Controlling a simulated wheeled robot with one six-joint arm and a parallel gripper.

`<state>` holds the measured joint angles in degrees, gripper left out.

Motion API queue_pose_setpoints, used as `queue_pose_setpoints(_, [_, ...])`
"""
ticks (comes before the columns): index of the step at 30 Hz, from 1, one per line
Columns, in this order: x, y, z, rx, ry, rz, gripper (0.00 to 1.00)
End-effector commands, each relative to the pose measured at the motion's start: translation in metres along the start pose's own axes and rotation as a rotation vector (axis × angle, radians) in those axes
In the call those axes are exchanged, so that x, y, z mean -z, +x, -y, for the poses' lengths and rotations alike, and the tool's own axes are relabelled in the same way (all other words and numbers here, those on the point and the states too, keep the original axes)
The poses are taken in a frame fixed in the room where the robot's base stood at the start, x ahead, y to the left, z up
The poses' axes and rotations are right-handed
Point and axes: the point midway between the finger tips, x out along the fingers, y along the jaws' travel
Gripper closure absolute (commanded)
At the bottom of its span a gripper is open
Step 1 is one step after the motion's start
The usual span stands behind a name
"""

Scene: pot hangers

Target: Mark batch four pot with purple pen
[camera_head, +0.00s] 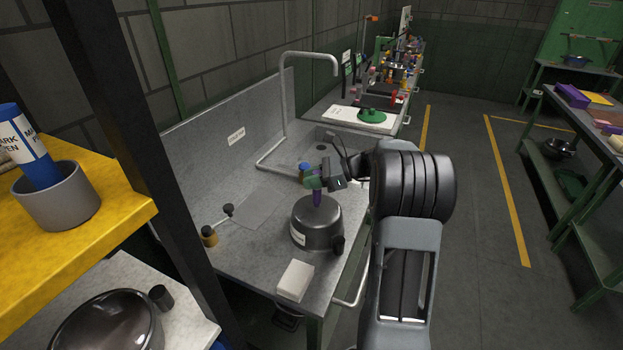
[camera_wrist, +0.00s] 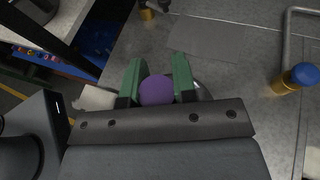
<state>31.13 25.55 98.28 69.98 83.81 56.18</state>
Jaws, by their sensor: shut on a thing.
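My gripper (camera_head: 315,184) has green fingers and is shut on a purple pen (camera_head: 317,199), which points down. In the wrist view, the pen's round purple end (camera_wrist: 157,91) sits between the two green fingers (camera_wrist: 157,80). A dark grey pot (camera_head: 318,222) stands on the metal bench below, with a white label (camera_head: 298,237) on its side and a black knob at its right. The pen's lower end is at the pot's top; I cannot tell whether it touches. In the wrist view the pot is mostly hidden behind my gripper.
A white block (camera_head: 295,281) lies at the bench's front. A blue-capped bottle (camera_wrist: 293,79) stands beyond the pot. A bent metal pipe (camera_head: 283,110) rises behind. A blue marker (camera_head: 30,148) stands in a grey cup (camera_head: 57,205) on the yellow shelf at left.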

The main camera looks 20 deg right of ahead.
Motion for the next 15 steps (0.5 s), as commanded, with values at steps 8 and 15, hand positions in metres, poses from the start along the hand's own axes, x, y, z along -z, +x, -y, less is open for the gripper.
queue_pose_setpoints(8, [0.0035, 0.0013, 0.0, 0.0, 0.0, 0.0, 0.98])
queue_pose_setpoints(15, [0.0062, 0.0023, 0.0, 0.0, 0.0, 0.0, 0.98])
